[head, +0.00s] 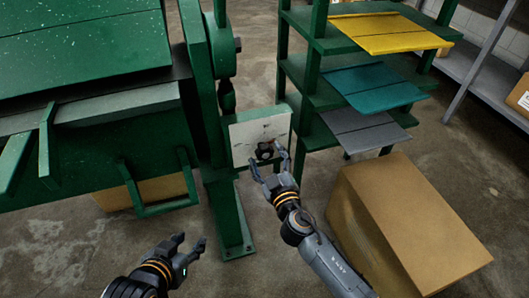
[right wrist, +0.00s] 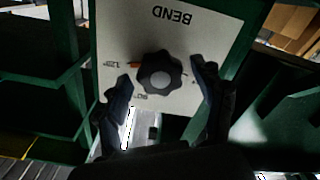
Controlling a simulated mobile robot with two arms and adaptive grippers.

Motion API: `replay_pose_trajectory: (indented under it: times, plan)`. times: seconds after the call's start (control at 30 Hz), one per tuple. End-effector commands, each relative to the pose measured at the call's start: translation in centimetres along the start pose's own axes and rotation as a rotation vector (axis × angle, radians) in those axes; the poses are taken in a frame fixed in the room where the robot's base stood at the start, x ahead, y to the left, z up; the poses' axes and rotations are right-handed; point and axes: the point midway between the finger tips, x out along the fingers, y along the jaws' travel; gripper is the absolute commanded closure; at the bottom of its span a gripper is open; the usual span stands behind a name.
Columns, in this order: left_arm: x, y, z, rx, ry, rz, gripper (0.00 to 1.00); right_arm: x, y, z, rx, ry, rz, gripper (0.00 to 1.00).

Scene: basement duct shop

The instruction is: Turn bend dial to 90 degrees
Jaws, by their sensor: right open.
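The bend dial (right wrist: 160,73) is a dark lobed knob with a grey centre. It sits on a white panel (right wrist: 215,25) marked BEND, which appears upside down in the right wrist view. A small orange mark shows left of the knob, beside a label that looks like 120; a 90 label is below the knob. In the head view the dial (head: 265,150) is low on the panel (head: 245,135). My right gripper (head: 267,158) is open, its fingers (right wrist: 164,85) on either side of the dial; contact is unclear. My left gripper (head: 191,242) is open and empty, low over the floor.
A green machine (head: 90,120) fills the left side. A green shelf rack (head: 310,75) with yellow, teal and grey sheets stands right of the panel. A cardboard box (head: 410,220) is close to my right forearm. Bare floor (head: 60,250) lies at lower left.

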Motion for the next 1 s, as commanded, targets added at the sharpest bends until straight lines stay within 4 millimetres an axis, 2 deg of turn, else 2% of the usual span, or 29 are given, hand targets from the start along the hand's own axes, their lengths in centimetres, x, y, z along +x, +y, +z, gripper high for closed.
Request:
replay_pose_trajectory:
  times: [0.2,0.5,0.57,0.77,0.8,1.0]
  plan:
    - [0.2,0.2,-1.1,0.001,0.052,0.003,0.6,1.9,-0.1,0.0,0.0,0.0,-0.001,0.31]
    - [0.2,0.2,-1.2,0.001,0.058,0.003,0.6,2.0,-0.1,0.0,0.0,0.0,-0.001,0.31]
    - [0.2,0.2,-1.2,0.001,0.058,0.003,0.6,2.0,-0.1,0.0,0.0,0.0,-0.001,0.41]
    - [0.2,0.1,-1.2,0.001,0.058,0.003,0.6,2.0,-0.1,0.0,0.0,0.0,-0.001,0.82]
    - [0.2,0.1,-1.2,0.0,0.058,0.003,0.6,2.0,-0.1,0.0,0.0,0.0,-0.001,0.85]
    - [0.2,0.1,-1.2,0.0,0.058,0.003,0.6,2.0,-0.1,0.0,-0.01,0.0,-0.001,0.86]
